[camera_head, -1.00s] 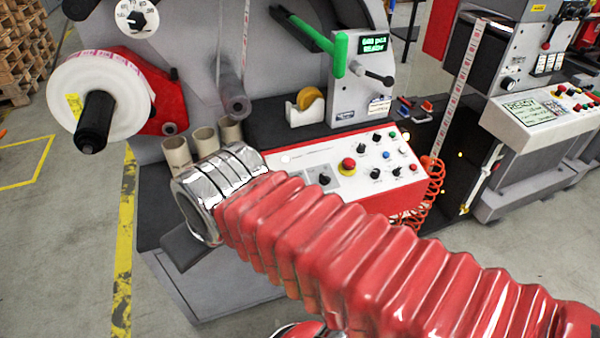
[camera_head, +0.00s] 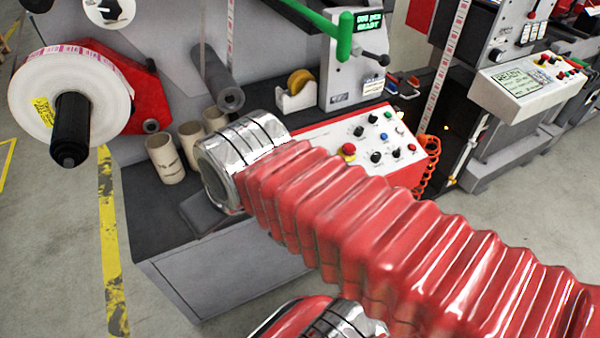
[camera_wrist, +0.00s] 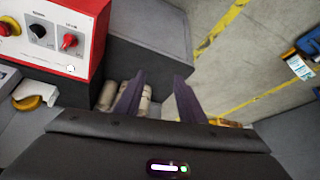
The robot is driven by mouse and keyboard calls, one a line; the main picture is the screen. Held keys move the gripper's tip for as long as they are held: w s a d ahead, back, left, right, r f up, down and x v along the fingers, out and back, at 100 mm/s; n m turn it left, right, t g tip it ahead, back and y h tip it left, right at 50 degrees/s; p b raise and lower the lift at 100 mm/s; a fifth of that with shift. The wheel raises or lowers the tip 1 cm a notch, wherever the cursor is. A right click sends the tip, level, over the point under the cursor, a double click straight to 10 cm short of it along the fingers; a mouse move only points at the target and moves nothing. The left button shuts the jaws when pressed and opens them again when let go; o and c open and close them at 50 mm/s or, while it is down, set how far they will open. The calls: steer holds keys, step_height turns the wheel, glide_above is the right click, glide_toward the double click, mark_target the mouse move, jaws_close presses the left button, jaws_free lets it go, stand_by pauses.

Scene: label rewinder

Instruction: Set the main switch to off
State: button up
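The control panel (camera_head: 345,131) is a white-faced red box with several knobs and buttons. In the wrist view, its corner (camera_wrist: 88,62) holds a red rotary knob (camera_wrist: 69,42), which looks like the main switch. Its small label and exact setting are not readable. A black knob (camera_wrist: 38,32) sits beside it. My arm hides this part of the panel in the head view. My gripper (camera_wrist: 160,76) is open and empty, to the right of the red knob and apart from it. The gripper is hidden in the head view.
A red emergency button with a yellow collar (camera_head: 347,151) is on the panel, near the knobs. Cardboard cores (camera_head: 165,158) stand on the dark machine ledge. A tape dispenser (camera_head: 297,92) stands behind the panel. Open floor (camera_head: 50,250) lies at left.

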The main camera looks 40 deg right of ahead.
steer(key=shift+o, duration=1.4)
steer(key=shift+w+d+m, duration=0.25)
steer(key=shift+d+m, duration=0.1)
steer(key=shift+m, duration=0.15)
steer(key=shift+o, duration=1.3)
steer(key=w+d+f+m, duration=0.1)
steer(key=w+d+m, duration=0.1)
steer(key=d+m, duration=0.4)
steer(key=w+d+f+m+g, duration=0.1)
steer(key=w+d+m, duration=0.1)
steer(key=d+m, duration=0.4)
steer(key=shift+w+d+m+y, duration=0.2)
steer(key=shift+w+m+y, duration=0.1)
steer(key=shift+m, duration=0.2)
steer(key=s+d+f+m, duration=0.1)
steer(key=d+f+m, duration=0.2)
steer(key=d+m, duration=1)
steer(key=d, duration=0.3)
steer(key=shift+s+d+f+y, duration=0.15)
steer(key=shift+d+f+y, duration=0.05)
steer(key=shift+d+y, duration=0.1)
steer(key=shift+a+f, duration=0.1)
steer(key=x, duration=1.3)
steer(key=shift+w+f, duration=0.15)
steer(key=shift+w, duration=0.25)
steer(key=shift+c, duration=0.3)
